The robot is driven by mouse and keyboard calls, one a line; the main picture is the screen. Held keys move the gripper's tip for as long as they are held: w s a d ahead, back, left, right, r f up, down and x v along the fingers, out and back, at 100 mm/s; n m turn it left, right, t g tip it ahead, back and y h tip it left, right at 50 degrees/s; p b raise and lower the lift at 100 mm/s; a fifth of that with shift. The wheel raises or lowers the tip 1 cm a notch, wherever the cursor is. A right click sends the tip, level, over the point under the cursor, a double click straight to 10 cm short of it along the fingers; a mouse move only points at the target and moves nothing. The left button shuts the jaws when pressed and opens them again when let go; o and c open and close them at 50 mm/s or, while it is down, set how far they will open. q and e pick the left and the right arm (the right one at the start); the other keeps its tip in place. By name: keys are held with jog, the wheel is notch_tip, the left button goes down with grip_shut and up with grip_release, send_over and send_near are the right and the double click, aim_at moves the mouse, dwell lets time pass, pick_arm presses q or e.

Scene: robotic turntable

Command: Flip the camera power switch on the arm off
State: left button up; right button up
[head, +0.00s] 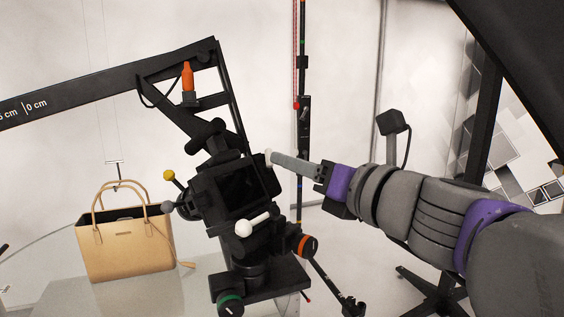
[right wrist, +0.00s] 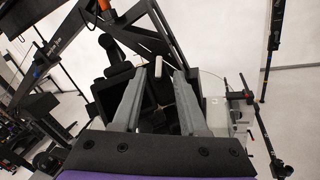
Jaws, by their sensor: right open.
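The black camera rig (head: 232,187) hangs at the end of the black arm (head: 100,88) in the head view. A white-tipped lever (head: 253,224) sticks out at its lower front. My right gripper (head: 272,158) comes in from the right, its grey fingertips beside the upper right side of the rig. A small white piece (right wrist: 158,66) shows between the two open fingertips in the right wrist view (right wrist: 162,72). I cannot tell whether a finger touches it, or which part is the power switch. My left gripper is out of view.
A tan handbag (head: 125,245) stands on the pale turntable (head: 150,294) left of the rig. An orange piece (head: 188,78) is on the arm's bracket. A yellow knob (head: 168,175) juts out left. A dark stand (head: 303,130) rises behind my gripper.

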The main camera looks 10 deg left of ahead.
jog(key=v, duration=0.6)
jog(key=shift+s+d+b, duration=0.25)
jog(key=shift+s+b, duration=0.05)
jog(key=shift+b, duration=0.05)
jog(key=s+d+f+n+g+h, duration=0.25)
jog(key=f+n, duration=0.65)
jog(key=f, duration=0.7)
jog(key=s+d+f+n+g+h, duration=0.15)
jog(key=d+f+n+h, duration=0.25)
jog(key=f+n, duration=0.85)
jog(key=s+d+f+n+h, duration=0.2)
jog(key=d+f, duration=0.3)
jog(key=f, duration=0.4)
jog(key=s+d+f+n+g+h, duration=0.1)
jog(key=s+d+f+n+h, duration=0.2)
jog(key=f, duration=0.5)
jog(key=s+d+f+n+h, duration=0.2)
jog(key=s+d+f+n, duration=0.1)
jog(key=d+f, duration=0.4)
notch_tip(320, 180, down, 3)
jog(key=shift+s+r+n+g, duration=0.15)
jog(key=shift+s+n+g, duration=0.25)
jog(key=shift+s, duration=0.15)
